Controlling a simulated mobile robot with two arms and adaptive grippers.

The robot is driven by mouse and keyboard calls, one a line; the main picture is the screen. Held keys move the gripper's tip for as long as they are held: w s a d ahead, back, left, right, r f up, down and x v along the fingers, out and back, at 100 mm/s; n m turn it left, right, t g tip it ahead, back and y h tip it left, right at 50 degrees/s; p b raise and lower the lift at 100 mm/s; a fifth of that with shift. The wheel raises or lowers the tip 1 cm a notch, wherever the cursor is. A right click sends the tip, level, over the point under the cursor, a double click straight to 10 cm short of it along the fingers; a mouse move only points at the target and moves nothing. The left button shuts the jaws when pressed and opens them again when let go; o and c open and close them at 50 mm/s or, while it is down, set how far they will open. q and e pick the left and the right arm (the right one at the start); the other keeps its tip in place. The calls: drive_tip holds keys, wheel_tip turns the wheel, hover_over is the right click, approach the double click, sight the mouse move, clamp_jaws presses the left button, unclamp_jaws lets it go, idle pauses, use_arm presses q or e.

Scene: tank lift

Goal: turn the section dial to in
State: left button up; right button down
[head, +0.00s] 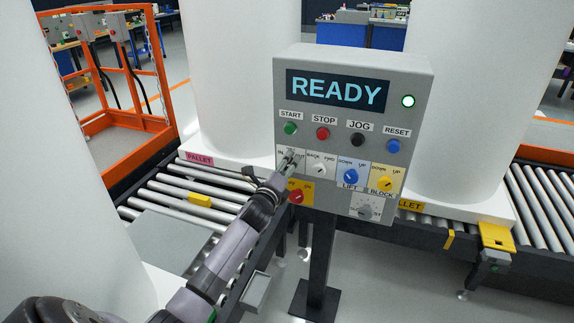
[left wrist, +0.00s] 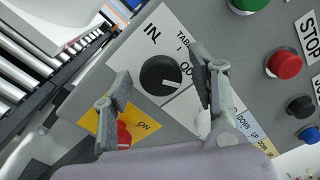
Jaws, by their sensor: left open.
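The section dial (left wrist: 161,75) is a round black knob on a white plate, with IN printed at its upper left and OUT at its right in the left wrist view. Its white mark points right and slightly down, on the OUT side. My left gripper (left wrist: 160,82) is open, one finger on each side of the dial, with gaps to it visible. In the head view my left gripper (head: 288,162) is in front of the upper left switch plate of the grey control panel (head: 350,65) and hides the dial. My right gripper is not in view.
Below the dial is a red knob on a yellow plate (head: 299,196). To the right are the white BACK/FWD knob (head: 318,168), blue LIFT knob (head: 350,176) and yellow BLOCK knob (head: 385,183). The display reads READY (head: 337,91). Roller conveyors (head: 178,200) and white tanks (head: 240,70) surround the panel.

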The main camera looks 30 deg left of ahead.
use_arm(q)
drive_tip(key=shift+w+a, duration=0.1)
drive_tip(key=shift+w, duration=0.35)
drive_tip(key=shift+c, duration=0.5)
drive_tip(key=c, duration=1.1)
